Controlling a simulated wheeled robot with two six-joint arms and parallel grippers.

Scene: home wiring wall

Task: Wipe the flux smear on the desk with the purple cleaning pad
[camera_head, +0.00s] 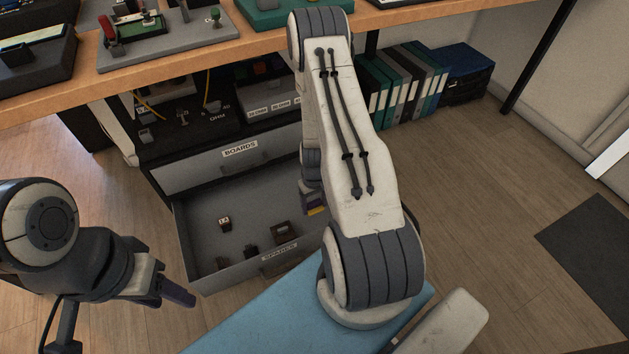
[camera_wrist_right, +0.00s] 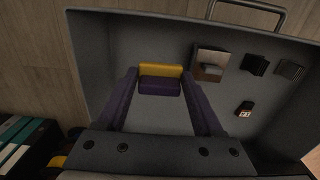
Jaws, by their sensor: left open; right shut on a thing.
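The purple cleaning pad (camera_wrist_right: 159,87) has a yellow band and sits between the fingertips of my right gripper (camera_wrist_right: 159,77), which is shut on it. In the head view the pad (camera_head: 313,203) shows partly past my right arm, at the right side of the open drawer (camera_head: 200,270). It is over or inside the drawer; I cannot tell if it touches the drawer floor. My left gripper (camera_head: 176,292) is open and empty at the lower left, in front of the drawer. The desk (camera_head: 180,63) shows along the top; I see no flux smear on its visible part.
The drawer holds several small parts, including a brown block (camera_wrist_right: 210,64). A closed drawer labelled BOARDS (camera_head: 240,150) is above it. My right arm passes in front of the desk edge. Binders (camera_head: 400,85) stand under the desk.

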